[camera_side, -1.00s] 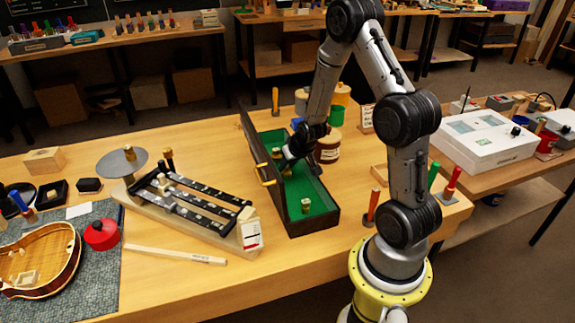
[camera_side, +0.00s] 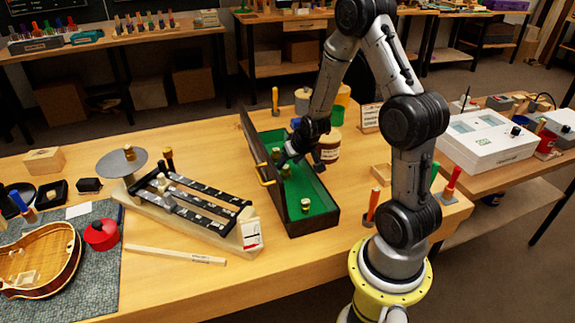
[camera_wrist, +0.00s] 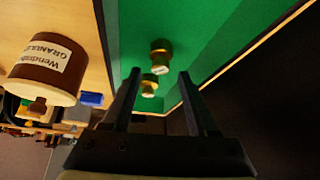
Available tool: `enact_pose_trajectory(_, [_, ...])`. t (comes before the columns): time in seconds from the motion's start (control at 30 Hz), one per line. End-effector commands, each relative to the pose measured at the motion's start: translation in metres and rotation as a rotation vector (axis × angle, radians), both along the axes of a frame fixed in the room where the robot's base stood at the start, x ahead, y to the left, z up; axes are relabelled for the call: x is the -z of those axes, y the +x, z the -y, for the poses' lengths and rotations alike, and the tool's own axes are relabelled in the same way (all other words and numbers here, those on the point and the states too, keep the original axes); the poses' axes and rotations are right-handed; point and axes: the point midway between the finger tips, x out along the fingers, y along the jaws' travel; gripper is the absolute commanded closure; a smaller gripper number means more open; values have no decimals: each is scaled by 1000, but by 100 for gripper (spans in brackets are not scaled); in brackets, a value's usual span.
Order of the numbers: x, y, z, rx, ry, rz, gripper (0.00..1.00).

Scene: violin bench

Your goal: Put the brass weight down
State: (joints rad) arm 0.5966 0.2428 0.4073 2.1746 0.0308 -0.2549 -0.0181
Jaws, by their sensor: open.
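Brass weights stand in the green-lined wooden case (camera_side: 322,222). One brass weight (camera_side: 286,170) stands just below my gripper (camera_side: 291,154), another (camera_side: 276,153) is farther back, and a third (camera_side: 305,205) is nearer the front. In the wrist view my gripper (camera_wrist: 160,74) is open, its two dark fingers apart. There the nearer weight (camera_wrist: 149,86) appears between the fingers without visible contact, and another weight (camera_wrist: 160,48) shows past the fingertips. Both are on the green lining. The exact height of the fingers above the lining cannot be told.
The case's raised lid (camera_side: 254,146) stands along its left side. A brown labelled jar (camera_side: 328,150) is close on the right. A wooden balance (camera_side: 190,218) with a grey pan (camera_side: 110,163) stands left of the case. Bare bench top lies in front of the case.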

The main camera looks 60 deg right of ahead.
Motion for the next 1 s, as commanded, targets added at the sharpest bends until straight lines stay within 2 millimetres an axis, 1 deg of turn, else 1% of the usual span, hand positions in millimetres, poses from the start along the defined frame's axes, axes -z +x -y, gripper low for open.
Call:
enact_pose_trajectory(0.03, [-9, -4, -3, 0, -2, 3, 41])
enact_pose_trajectory(0.4, [-67, -34, -24, 0, -1, 4, 41])
enact_pose_trajectory(0.67, [-79, -41, -29, 0, 0, 0, 41])
enact_pose_trajectory(1.0, [-82, -43, -30, -1, 0, -1, 41])
